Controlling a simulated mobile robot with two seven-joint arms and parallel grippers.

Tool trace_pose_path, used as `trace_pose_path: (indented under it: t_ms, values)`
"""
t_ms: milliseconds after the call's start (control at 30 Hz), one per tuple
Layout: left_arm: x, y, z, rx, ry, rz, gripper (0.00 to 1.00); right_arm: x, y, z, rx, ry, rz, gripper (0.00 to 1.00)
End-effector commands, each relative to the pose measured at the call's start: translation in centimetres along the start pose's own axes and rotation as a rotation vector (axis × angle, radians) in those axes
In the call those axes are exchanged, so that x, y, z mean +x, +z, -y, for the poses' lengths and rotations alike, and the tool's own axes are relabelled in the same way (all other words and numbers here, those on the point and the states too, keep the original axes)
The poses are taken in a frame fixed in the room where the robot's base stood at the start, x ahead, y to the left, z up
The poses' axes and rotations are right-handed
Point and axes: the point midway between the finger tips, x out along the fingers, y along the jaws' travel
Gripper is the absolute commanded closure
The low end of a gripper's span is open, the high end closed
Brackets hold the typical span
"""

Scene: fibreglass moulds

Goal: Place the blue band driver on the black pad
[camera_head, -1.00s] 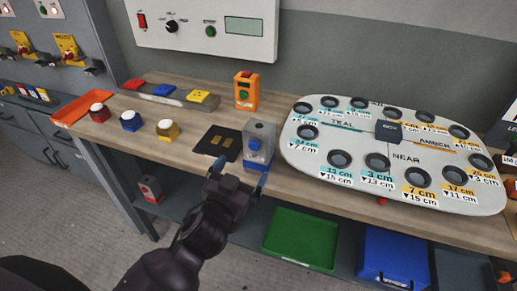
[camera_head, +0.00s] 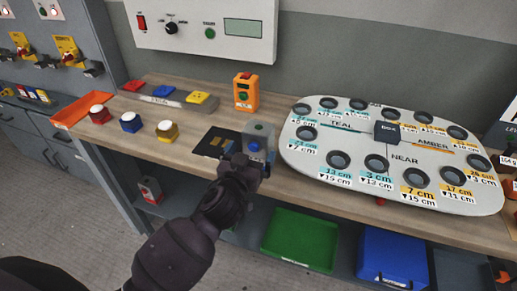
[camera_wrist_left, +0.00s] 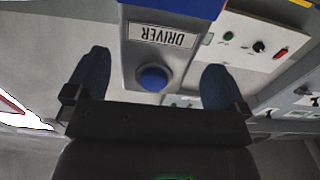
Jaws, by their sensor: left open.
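The blue band driver (camera_head: 260,132) is a grey box with a blue button and a blue band, upright on the bench; my gripper hides its lower part. In the left wrist view the driver (camera_wrist_left: 160,42) shows its DRIVER label, blue button and blue band. The black pad (camera_head: 212,140) lies just left of the driver, with yellowish marks on it. My left gripper (camera_head: 246,162) is open at the driver's near side. In the wrist view its fingers (camera_wrist_left: 155,80) stand one on each side of the driver; contact cannot be told. My right gripper is not in view.
An orange device (camera_head: 246,92) stands behind the driver. A white board with round holes (camera_head: 345,190) lies to the right. Red, blue (camera_head: 131,122) and yellow domed buttons sit to the left. A green bin (camera_head: 300,240) and a blue bin (camera_head: 393,258) are below the bench.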

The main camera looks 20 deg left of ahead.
Motion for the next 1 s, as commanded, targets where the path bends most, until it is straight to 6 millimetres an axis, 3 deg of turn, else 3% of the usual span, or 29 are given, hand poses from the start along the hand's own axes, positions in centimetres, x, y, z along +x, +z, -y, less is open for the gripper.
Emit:
trace_pose_path:
  t_ms: [300, 600, 1000]
  values:
    - [3.6, 0.2, -0.4, 0.002, 0.000, 0.001, 0.00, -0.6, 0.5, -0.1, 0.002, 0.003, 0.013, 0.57]
    - [4.0, 0.3, -0.4, 0.001, 0.000, 0.001, 0.00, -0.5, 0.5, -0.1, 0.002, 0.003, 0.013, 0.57]
    - [3.9, 0.3, -0.4, 0.001, 0.000, 0.001, 0.60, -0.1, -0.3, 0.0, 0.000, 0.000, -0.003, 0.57]
